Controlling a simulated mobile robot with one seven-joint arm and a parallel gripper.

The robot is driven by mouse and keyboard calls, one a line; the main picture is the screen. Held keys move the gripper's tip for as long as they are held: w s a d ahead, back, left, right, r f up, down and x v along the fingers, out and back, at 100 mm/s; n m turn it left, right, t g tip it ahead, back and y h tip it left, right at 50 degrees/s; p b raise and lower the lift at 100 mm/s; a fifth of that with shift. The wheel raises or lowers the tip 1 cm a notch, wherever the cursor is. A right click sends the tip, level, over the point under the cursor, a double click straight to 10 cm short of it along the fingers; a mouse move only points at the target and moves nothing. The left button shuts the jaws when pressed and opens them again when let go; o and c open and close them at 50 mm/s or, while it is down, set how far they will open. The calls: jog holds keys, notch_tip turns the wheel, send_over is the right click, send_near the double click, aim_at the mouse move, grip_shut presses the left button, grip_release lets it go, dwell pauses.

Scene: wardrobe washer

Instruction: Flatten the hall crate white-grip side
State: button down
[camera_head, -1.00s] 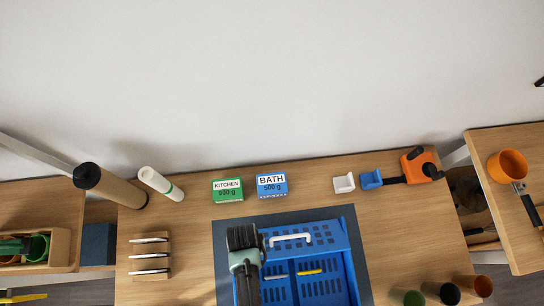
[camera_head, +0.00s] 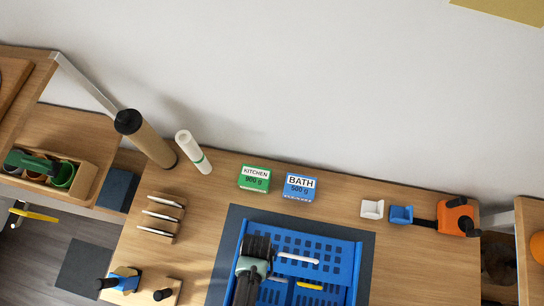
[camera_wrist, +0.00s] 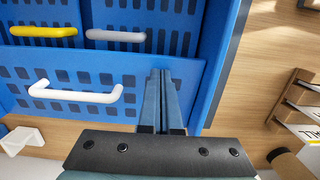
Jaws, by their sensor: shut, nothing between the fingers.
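The blue hall crate (camera_head: 358,270) has perforated walls and sits on a dark mat on the wooden table. Its white grip (camera_head: 298,258) is on the panel nearest the wall; this grip also shows in the wrist view (camera_wrist: 75,94). A yellow grip (camera_wrist: 43,31) and a grey grip (camera_wrist: 115,35) are on panels beyond it. My gripper (camera_wrist: 160,75) is shut and empty, pointing down at the end of the white-grip panel, by the crate's corner. I cannot tell whether it touches. My wrist hides part of the crate's left in the head view.
A green KITCHEN box (camera_head: 255,179) and a blue BATH box (camera_head: 299,188) stand behind the crate. A white block (camera_head: 372,209) and an orange-and-blue device (camera_head: 455,217) lie right. A slotted rack (camera_head: 160,218) stands left, rolls (camera_head: 145,138) behind it.

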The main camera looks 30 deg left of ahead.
jog(key=shift+f, duration=0.55)
notch_tip(320, 180, up, 7)
jog(key=p, duration=0.7)
jog(key=shift+r, duration=0.15)
